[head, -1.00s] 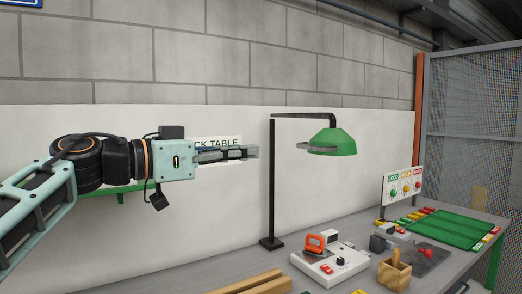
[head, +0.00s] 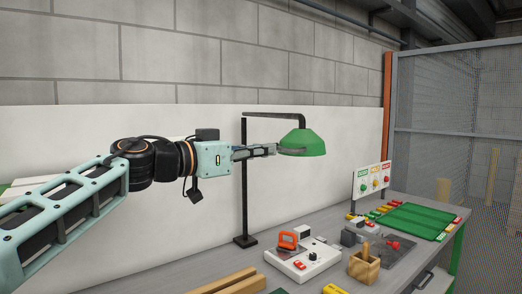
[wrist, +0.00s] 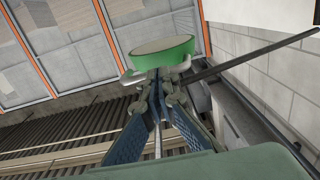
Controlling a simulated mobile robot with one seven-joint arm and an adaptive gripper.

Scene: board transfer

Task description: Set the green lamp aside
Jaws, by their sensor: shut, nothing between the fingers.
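The green lamp shade (head: 304,142) hangs from a black arm (head: 275,114) on an upright black post (head: 243,190) at the back of the bench. A grey bar sticks out from the shade on the side facing my gripper. My gripper (head: 273,149) is shut and empty, level with the shade's lower rim and just left of it. In the wrist view the shade (wrist: 160,57) lies right beyond my fingertips (wrist: 157,76), with the grey bar showing on both sides of them. I cannot tell whether they touch it.
On the bench below are a white box with an orange handle (head: 300,262), a wooden holder (head: 364,266), a green tray (head: 415,220) and a sign board with coloured knobs (head: 371,181). Wooden bars (head: 228,282) lie in front. A mesh fence stands at right.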

